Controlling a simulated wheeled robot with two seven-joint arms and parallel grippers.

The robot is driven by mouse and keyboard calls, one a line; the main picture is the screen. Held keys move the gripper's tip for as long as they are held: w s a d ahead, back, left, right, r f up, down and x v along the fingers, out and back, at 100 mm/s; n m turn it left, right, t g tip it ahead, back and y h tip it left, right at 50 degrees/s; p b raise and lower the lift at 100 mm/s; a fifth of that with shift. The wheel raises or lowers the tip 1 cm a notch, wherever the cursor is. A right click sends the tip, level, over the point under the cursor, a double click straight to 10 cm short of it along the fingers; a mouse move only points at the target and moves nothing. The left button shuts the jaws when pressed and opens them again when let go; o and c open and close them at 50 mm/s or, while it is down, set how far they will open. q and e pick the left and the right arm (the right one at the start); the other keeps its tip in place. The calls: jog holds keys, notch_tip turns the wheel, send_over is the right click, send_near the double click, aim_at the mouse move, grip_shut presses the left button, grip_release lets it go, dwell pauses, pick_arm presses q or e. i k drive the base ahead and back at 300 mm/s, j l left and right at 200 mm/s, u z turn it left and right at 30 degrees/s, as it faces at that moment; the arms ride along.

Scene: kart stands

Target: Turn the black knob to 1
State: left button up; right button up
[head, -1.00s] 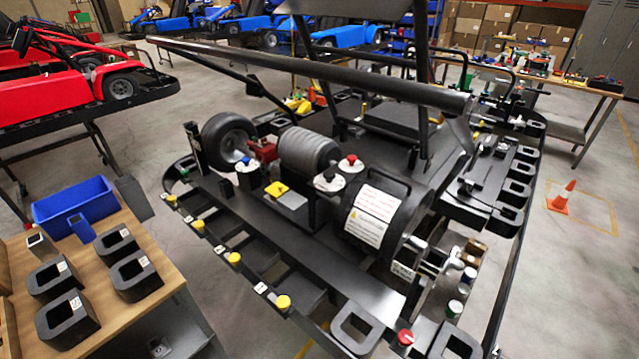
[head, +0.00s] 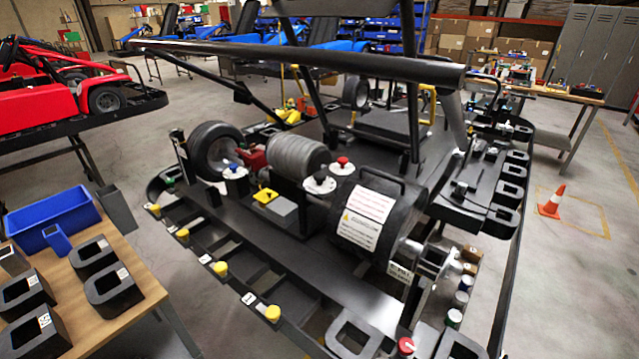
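A small black knob (head: 320,176) sits on a round white dial (head: 326,187) on the kart frame, between the grey ribbed cylinder and the large black drum. The dial markings are too small to read, so I cannot tell the knob's setting. A red knob (head: 343,162) on a similar white dial is just right of and behind it. A blue knob (head: 244,161) on another white dial is farther left, near the wheel. Neither of my grippers shows in the head view.
The grey ribbed cylinder (head: 297,158) and black drum (head: 385,222) flank the dials. A long dark bar (head: 300,62) crosses above the kart. A wooden table (head: 128,300) with a blue bin (head: 52,217) and black holders stands left. An orange cone (head: 551,203) stands on open floor right.

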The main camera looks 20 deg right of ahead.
aim_at(320, 177)
jog(key=i+z, duration=0.1)
jog(key=z, duration=0.4)
jog(key=i+j+z, duration=0.1)
jog(key=z, duration=0.35)
jog(key=j+z, duration=0.1)
jog(key=z, duration=0.4)
jog(key=i+j+z, duration=0.1)
jog(key=z, duration=0.35)
